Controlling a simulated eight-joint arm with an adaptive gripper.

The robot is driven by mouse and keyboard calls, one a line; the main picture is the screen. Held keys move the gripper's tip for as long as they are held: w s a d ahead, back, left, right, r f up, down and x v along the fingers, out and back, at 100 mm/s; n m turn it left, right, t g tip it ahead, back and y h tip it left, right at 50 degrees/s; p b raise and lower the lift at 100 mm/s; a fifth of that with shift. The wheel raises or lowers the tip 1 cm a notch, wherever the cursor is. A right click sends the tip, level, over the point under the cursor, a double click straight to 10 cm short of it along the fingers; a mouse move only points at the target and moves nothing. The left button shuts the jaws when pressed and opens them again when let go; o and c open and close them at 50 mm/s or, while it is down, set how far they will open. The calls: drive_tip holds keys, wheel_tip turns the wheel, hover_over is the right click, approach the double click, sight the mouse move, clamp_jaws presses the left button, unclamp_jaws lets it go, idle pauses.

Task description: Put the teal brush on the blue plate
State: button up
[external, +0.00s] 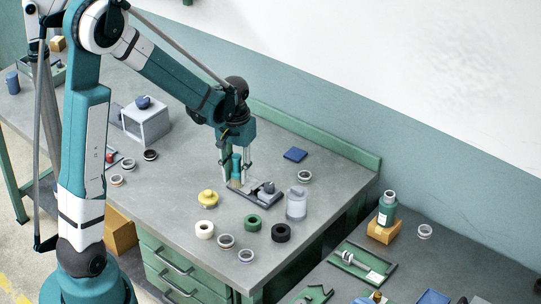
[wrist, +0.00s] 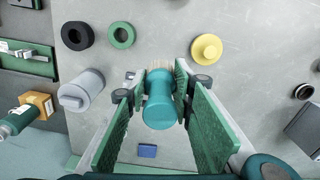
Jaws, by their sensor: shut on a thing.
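The teal brush (external: 237,163) stands upright between the fingers of my gripper (external: 236,172), with its pale bristles pointing down. In the wrist view my gripper (wrist: 159,85) is shut on the brush (wrist: 159,108), one finger on each side of it. The bristles are at the left end of a dark tray; I cannot tell whether they touch it. The blue plate (external: 295,154) is a small flat square lying on the bench, behind and to the right of the brush. It also shows in the wrist view (wrist: 147,151), apart from my gripper.
The dark tray (external: 239,194) holds a grey-blue tool (external: 266,187). A yellow knobbed disc (external: 207,198), a green ring (external: 252,222) and a black ring (external: 281,232) lie in front.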

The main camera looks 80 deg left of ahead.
drive_tip(key=r, duration=0.1)
hover_over(296, 153)
drive_tip(key=shift+p, duration=0.35)
drive_tip(key=shift+d, duration=0.1)
drive_tip(key=shift+f, duration=0.15)
drive_tip(key=shift+f, duration=3)
drive_tip(key=shift+f, duration=1.85)
drive_tip(key=shift+f, duration=0.2)
drive_tip(key=o, duration=1)
